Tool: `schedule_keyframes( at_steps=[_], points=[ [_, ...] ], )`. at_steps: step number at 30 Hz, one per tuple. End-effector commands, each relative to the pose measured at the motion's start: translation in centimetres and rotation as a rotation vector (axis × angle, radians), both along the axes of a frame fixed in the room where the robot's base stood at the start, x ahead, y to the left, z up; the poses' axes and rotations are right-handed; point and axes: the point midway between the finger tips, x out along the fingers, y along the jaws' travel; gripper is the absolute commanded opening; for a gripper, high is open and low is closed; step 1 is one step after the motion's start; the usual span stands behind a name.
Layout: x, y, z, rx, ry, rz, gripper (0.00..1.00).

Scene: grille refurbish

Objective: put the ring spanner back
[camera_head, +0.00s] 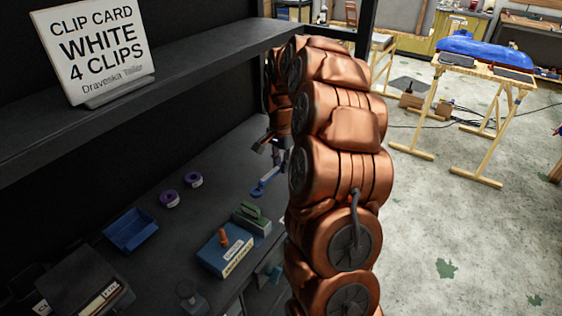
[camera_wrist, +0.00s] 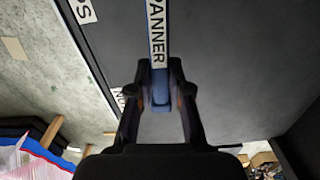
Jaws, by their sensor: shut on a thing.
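The ring spanner is a narrow blue bar with a white label. In the wrist view the spanner (camera_wrist: 157,30) runs from the top edge down to the fingers, and the letters "ANNER" show on it. My gripper (camera_wrist: 160,92) is shut on its blue near end. In the head view my gripper (camera_head: 275,150) is over the dark bench, partly hidden by my copper arm. The blue spanner (camera_head: 264,182) shows just below the fingers. Its far end is cut off in the wrist view, and I cannot tell whether it touches the bench.
On the bench (camera_head: 165,250) are a blue tray (camera_head: 130,230), two purple rolls (camera_head: 169,198), a blue labelled box (camera_head: 225,250) and a green-handled block (camera_head: 251,218). A dark shelf (camera_head: 190,85) above holds a clip card sign (camera_head: 95,45).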

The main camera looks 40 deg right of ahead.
Motion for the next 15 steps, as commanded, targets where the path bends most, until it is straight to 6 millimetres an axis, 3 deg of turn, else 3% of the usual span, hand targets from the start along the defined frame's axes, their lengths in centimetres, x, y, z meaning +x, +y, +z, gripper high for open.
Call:
schedule_keyframes(
  at_steps=[15],
  points=[
    [-0.1,0.0,-3.1,0.000,0.003,0.000,0.00]
  ],
)
